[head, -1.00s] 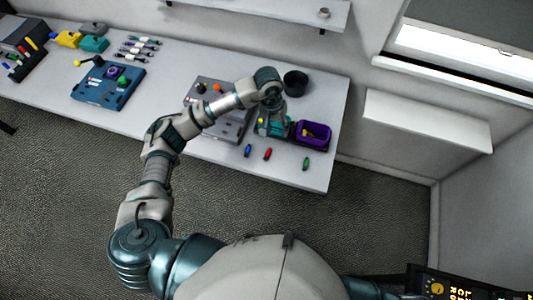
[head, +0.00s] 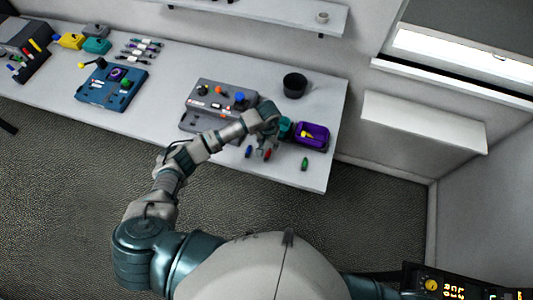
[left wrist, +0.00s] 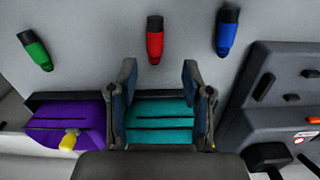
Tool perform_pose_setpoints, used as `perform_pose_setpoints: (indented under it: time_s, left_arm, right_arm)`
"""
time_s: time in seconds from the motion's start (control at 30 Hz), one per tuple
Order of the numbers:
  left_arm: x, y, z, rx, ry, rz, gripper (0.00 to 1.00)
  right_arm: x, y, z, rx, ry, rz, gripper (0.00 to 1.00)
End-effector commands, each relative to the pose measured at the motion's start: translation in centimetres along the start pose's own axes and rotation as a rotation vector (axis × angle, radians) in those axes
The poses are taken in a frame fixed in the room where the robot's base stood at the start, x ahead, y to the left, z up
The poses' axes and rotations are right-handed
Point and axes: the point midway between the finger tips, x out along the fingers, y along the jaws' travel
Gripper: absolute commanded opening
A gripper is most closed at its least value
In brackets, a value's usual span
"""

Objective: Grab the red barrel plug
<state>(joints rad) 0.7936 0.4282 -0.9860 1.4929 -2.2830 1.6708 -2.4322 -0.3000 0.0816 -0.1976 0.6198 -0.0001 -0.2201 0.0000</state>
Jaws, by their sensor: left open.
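The red barrel plug (head: 267,154) lies on the table near its front edge, between the blue plug (head: 249,151) and the green plug (head: 305,163). In the left wrist view the red plug (left wrist: 155,40) lies just beyond my fingertips, roughly in line with the gap between them. My left gripper (left wrist: 160,75) is open and empty, above the teal bin (left wrist: 160,122). In the head view my left gripper (head: 270,138) is small and close to the red plug, partly hidden by its own wrist. I do not see my right gripper.
A purple bin (head: 325,135) with a yellow piece stands right of my gripper. A grey device (head: 205,93) with knobs sits to the left. A black cup (head: 295,85) stands behind. The blue and green plugs flank the red one.

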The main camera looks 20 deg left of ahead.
Motion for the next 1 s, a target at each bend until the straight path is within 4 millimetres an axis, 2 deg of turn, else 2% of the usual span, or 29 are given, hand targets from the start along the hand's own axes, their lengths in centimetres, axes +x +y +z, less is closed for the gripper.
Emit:
perform_pose_setpoints:
  time_s: [0.07,0.2,0.47,0.5,0.67,0.7,1.0]
  left_arm:
    - [1.1,0.2,0.3,-0.002,-0.005,0.003,0.5]
    - [2.9,0.3,0.1,-0.001,-0.002,0.001,0.5]
    - [3.4,0.1,0.1,-0.001,0.001,0.001,0.5]
    - [3.4,0.1,0.1,-0.001,0.001,0.001,0.45]
    - [3.4,0.0,0.1,-0.001,0.001,0.002,0.05]
    - [3.4,0.0,0.1,-0.001,0.001,0.002,0.0]
    - [3.4,0.1,0.1,-0.001,0.0,0.0,0.0]
  right_arm:
    - [-0.9,-0.8,-0.2,0.002,0.002,-0.009,0.4]
    - [-1.0,-1.2,-0.3,0.001,0.003,-0.014,0.4]
    - [-1.0,-0.3,-0.1,-0.003,0.001,-0.004,0.4]
    - [-1.0,-0.1,-0.1,-0.003,0.0,-0.002,0.4]
    - [-1.0,0.4,0.0,-0.004,-0.001,0.004,0.4]
    - [-1.0,0.4,0.0,-0.004,-0.001,0.004,0.4]
    - [-1.0,0.1,-0.1,-0.002,0.0,0.0,0.4]
